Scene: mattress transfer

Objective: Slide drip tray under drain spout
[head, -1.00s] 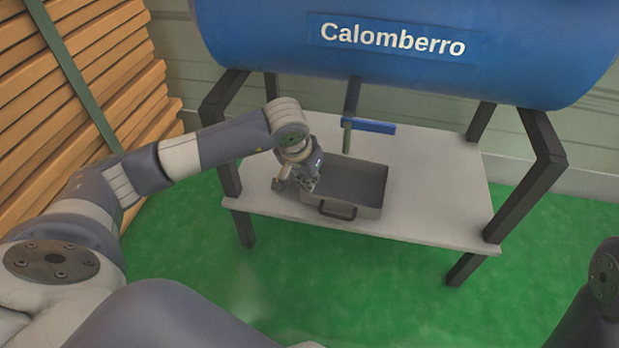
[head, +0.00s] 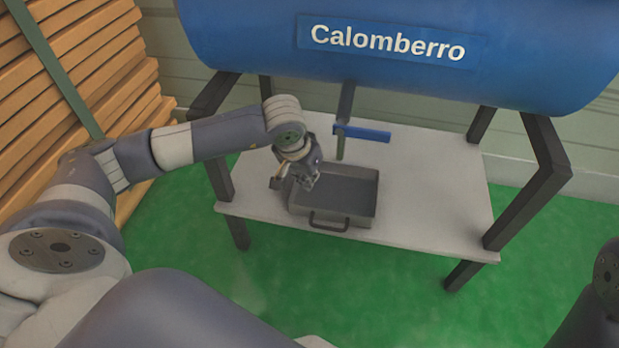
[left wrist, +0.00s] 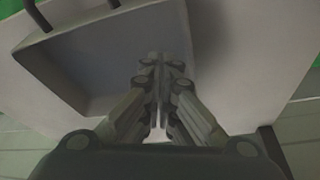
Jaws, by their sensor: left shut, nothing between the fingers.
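The grey drip tray (head: 350,192) lies on the white table under the blue tank, its handle (head: 328,222) toward the front edge. The drain spout (head: 341,148) hangs from the tank, with a blue lever (head: 362,134). In the head view its lower end appears at the tray's back edge; the exact overlap is unclear. My left gripper (head: 294,184) is at the tray's left side. In the left wrist view the fingers (left wrist: 165,64) are shut and empty, overlapping the tray's wall (left wrist: 120,95); contact is unclear. My right gripper is out of view.
The blue tank (head: 400,50) stands on dark legs (head: 545,145) around the white table (head: 430,190). The table is clear to the tray's right. Stacked wooden planks (head: 70,90) stand at left. The floor (head: 180,240) is green.

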